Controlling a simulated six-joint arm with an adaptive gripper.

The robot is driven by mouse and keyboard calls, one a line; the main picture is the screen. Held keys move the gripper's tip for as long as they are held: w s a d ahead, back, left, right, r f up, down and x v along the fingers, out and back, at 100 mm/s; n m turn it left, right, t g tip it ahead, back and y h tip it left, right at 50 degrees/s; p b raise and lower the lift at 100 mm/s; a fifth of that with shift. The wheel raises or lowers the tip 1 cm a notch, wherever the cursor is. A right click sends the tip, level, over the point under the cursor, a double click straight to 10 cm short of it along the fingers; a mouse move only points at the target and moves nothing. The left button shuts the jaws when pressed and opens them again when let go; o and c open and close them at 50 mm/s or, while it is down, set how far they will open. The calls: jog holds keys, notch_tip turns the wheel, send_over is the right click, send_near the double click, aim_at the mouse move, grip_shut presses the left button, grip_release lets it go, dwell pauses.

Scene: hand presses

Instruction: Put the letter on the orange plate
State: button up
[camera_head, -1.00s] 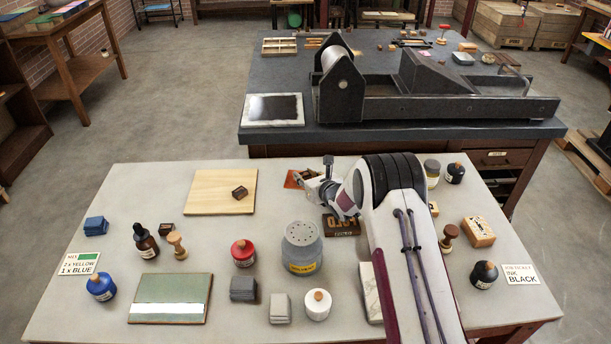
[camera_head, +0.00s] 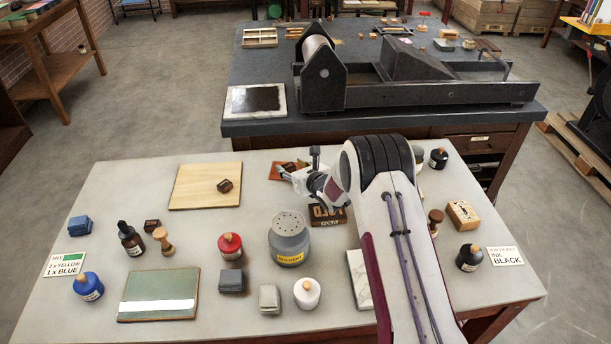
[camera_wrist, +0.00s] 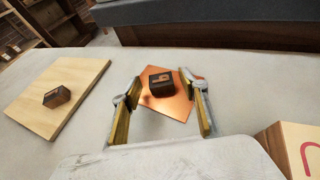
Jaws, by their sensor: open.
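The plate is a thin copper-coloured sheet on the pale table and shows partly in the head view (camera_head: 277,173), behind my gripper. My gripper (camera_wrist: 162,92) is open and empty, with one finger to each side of the block and pointing at it; I see no contact. A second dark block (camera_wrist: 57,96) lies on the wooden board (camera_wrist: 82,77) to the left, also seen in the head view (camera_head: 224,186).
A dark block marked with letters (camera_head: 325,217) stands just in front of my gripper. The solvent can (camera_head: 289,240), red bottle (camera_head: 230,246) and grey blocks (camera_head: 231,281) stand nearer the front. A wooden box (camera_head: 462,215) stands right. Bare table surrounds the wooden board.

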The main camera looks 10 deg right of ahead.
jog(key=shift+v, duration=5.15)
jog(key=shift+d+r+m, duration=0.2)
jog(key=shift+r+m, duration=0.1)
jog(key=shift+r, duration=0.15)
jog(key=s+d+r+m+g+h, duration=0.1)
jog(key=s+d+r+m+h, duration=0.15)
jog(key=r+m, duration=0.3)
jog(key=s+d+r+m+h, duration=0.1)
jog(key=s+d+r+m, duration=0.2)
jog(key=r+m, duration=0.3)
jog(key=s+d+r+m+g+h, duration=0.2)
jog(key=s+d+r+m, duration=0.1)
jog(key=s+r+m, duration=0.8)
jog(key=s+m+g, duration=0.4)
jog(key=s+m, duration=1.3)
jog(key=s, duration=1.5)
jog(key=shift+s+a, duration=0.15)
jog(key=shift+s, duration=0.05)
